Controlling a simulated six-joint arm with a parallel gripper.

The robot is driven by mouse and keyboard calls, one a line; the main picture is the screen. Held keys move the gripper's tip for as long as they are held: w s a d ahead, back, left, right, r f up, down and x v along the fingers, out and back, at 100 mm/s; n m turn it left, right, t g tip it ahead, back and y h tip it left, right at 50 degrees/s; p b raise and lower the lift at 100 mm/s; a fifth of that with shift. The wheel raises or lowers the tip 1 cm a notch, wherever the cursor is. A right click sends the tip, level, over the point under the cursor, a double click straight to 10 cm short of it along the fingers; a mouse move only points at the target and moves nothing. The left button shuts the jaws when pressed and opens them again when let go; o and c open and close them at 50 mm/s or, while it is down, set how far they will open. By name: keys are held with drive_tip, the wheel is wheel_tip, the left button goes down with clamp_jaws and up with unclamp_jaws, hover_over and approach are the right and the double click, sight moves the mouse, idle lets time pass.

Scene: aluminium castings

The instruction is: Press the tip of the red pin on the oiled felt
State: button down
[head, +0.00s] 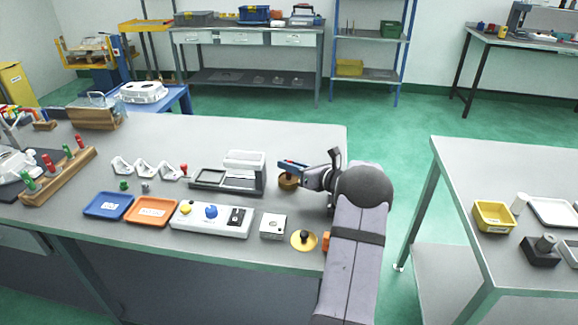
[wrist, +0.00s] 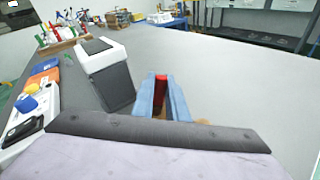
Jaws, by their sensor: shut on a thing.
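My gripper (head: 284,164) has blue fingers, which also show in the wrist view (wrist: 161,95). They are shut on a red pin (wrist: 161,82), seen as a red strip between them. The pin's tip is hidden by the fingers.
A grey and white device (head: 245,172) stands close left of my gripper. A wooden rack (head: 60,178) of coloured pins stands far left.

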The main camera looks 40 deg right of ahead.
sight(289, 161)
idle(0.3)
drive_tip(key=shift+r+p, duration=2.4)
drive_tip(key=shift+r, duration=1.05)
